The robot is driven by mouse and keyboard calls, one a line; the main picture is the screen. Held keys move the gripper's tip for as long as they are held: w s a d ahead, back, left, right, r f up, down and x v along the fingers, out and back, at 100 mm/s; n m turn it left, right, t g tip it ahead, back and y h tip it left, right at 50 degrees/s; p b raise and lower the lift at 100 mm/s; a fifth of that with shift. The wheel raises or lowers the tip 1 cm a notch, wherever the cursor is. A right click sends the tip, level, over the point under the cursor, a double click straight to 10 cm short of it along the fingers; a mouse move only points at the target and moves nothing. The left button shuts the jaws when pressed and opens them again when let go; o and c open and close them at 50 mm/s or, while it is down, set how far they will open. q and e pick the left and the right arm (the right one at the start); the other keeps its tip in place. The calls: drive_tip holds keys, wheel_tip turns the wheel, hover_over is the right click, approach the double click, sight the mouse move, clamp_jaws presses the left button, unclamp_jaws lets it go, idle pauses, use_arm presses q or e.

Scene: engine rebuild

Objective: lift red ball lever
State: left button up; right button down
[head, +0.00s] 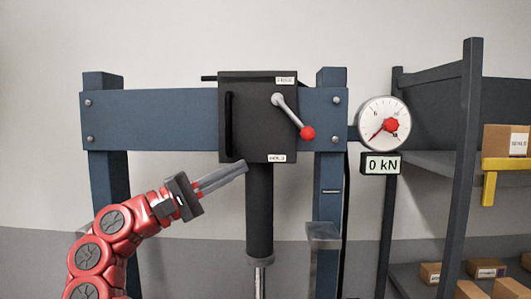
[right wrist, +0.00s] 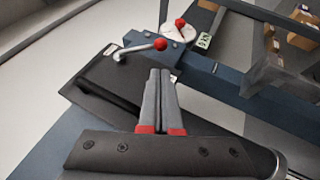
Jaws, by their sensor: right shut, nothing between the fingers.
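The red ball (head: 307,133) is on the end of a grey lever (head: 291,115). The lever slants down and right from its pivot on the black box of a blue press frame. In the right wrist view the red ball (right wrist: 160,44) shows just beyond my fingertips, with the lever (right wrist: 138,49) to its left. My right gripper (head: 245,166) is shut and empty, below and left of the ball and apart from it. Its grey fingers (right wrist: 160,71) lie together in the right wrist view. My left gripper is not in view.
A round gauge (head: 384,123) with a red centre and a "0 kN" display (head: 381,164) are right of the press. The black box (head: 258,117) has a dark handle (head: 229,124) at its left. A shelf (head: 465,160) with cardboard boxes stands at the right.

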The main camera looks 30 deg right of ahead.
sight(302, 136)
drive_tip(key=p+x, duration=0.7)
drive_tip(key=x, duration=0.5)
drive_tip(key=shift+s+d+r, duration=0.15)
drive_tip(key=shift+d+r, duration=0.05)
drive_tip(key=shift+d+p, duration=0.45)
drive_tip(key=shift+d, duration=0.1)
drive_tip(key=shift+f, duration=0.1)
